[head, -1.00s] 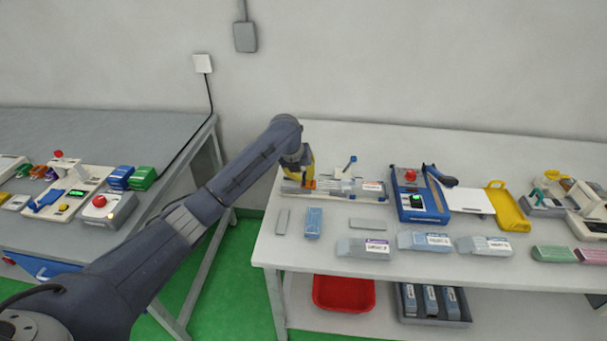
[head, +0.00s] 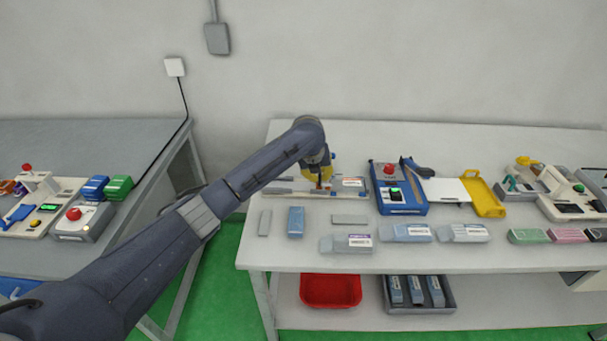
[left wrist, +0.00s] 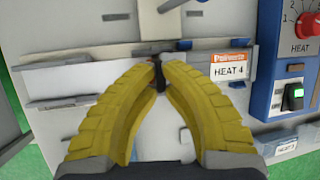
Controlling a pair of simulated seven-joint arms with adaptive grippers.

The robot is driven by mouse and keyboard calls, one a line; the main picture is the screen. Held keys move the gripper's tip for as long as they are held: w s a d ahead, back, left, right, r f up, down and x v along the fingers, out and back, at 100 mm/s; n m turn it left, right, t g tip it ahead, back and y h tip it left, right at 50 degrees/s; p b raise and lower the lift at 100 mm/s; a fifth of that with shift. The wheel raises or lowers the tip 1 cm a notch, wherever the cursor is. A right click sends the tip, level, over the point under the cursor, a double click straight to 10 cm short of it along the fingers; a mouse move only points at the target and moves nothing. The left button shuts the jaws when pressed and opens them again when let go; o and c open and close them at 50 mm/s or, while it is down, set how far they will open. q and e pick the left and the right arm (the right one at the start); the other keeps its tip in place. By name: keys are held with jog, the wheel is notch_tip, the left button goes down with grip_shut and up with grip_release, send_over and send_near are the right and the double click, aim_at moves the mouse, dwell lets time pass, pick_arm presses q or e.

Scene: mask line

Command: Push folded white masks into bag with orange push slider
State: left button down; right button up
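The loading fixture (head: 279,191) lies along the back left of the right-hand table. A clear bag with an orange-edged "HEAT 4" label (head: 352,182) is at its right end; it also shows in the left wrist view (left wrist: 230,66). My left gripper (head: 322,184) is over the fixture, just left of the label. In the left wrist view its yellow fingers (left wrist: 159,65) converge, tips together around a small dark part. A trace of orange, likely the push slider (head: 318,187), shows under the fingers; the rest is hidden. White masks cannot be made out clearly. My right gripper is out of view.
Filled bags (head: 346,244) and small grey blocks lie in front. A red bin (head: 331,290) is on the lower shelf.

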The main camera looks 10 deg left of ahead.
pick_arm(q)
jog(key=shift+d+r, duration=0.1)
jog(key=shift+d, duration=0.15)
jog(key=c, duration=1.5)
grip_release()
jog(key=shift+w+d, duration=0.1)
jog(key=shift+r, duration=0.15)
jog(key=v, duration=1.1)
jog(key=shift+s+r, duration=0.2)
jog(key=shift+s, duration=0.05)
jog(key=shift+a, duration=0.25)
